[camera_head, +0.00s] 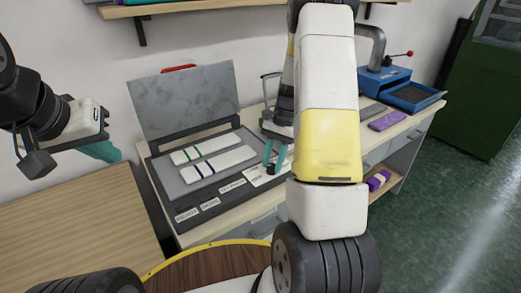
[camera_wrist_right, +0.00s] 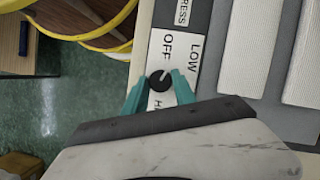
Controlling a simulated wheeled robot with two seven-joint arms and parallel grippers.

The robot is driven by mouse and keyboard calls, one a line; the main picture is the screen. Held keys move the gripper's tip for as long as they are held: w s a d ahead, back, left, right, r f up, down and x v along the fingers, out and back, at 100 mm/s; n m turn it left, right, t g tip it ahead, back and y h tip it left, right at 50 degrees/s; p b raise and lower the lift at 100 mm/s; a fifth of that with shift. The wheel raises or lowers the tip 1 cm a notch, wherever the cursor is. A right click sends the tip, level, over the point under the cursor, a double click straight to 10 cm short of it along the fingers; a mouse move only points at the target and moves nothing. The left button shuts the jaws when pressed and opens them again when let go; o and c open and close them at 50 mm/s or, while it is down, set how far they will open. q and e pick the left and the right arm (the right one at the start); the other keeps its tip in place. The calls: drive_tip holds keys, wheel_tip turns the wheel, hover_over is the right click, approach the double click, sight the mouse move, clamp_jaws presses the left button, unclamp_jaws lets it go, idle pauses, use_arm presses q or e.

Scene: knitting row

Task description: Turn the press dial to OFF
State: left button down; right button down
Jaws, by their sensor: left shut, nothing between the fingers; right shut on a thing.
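The press dial (camera_wrist_right: 160,80) is a small black knob with a white mark, on a white label plate (camera_wrist_right: 186,83) at the press's front corner. In the right wrist view the mark points up and right, toward the area between the words OFF and LOW; its exact setting is unclear. My right gripper (camera_wrist_right: 159,88) has its teal fingers closed on the knob's sides. In the head view this gripper (camera_head: 272,160) reaches down onto the dial (camera_head: 271,170). My left gripper (camera_head: 105,151) is shut and empty, left of the press.
The press's grey lid (camera_head: 187,98) stands open. Two white knitted strips (camera_head: 218,162) with green and blue bands lie on its bed. A blue box (camera_head: 408,93) with an open drawer and a purple piece (camera_head: 388,121) are further right. A wooden table (camera_head: 75,225) is at left.

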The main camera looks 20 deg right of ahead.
drive_tip(key=n, duration=0.2)
drive_tip(key=n+g+h, duration=0.1)
drive_tip(key=n, duration=0.1)
drive_tip(key=shift+w+a+n+h, duration=0.1)
drive_tip(key=shift+w+n+h, duration=0.05)
drive_tip(key=shift+n+h, duration=0.15)
idle(0.5)
drive_tip(key=c, duration=1)
unclamp_jaws()
drive_tip(key=shift+c, duration=0.2)
drive_tip(key=shift+r, duration=0.1)
drive_tip(key=v, duration=0.7)
drive_tip(key=shift+w+r, duration=0.15)
drive_tip(key=shift+r, duration=0.15)
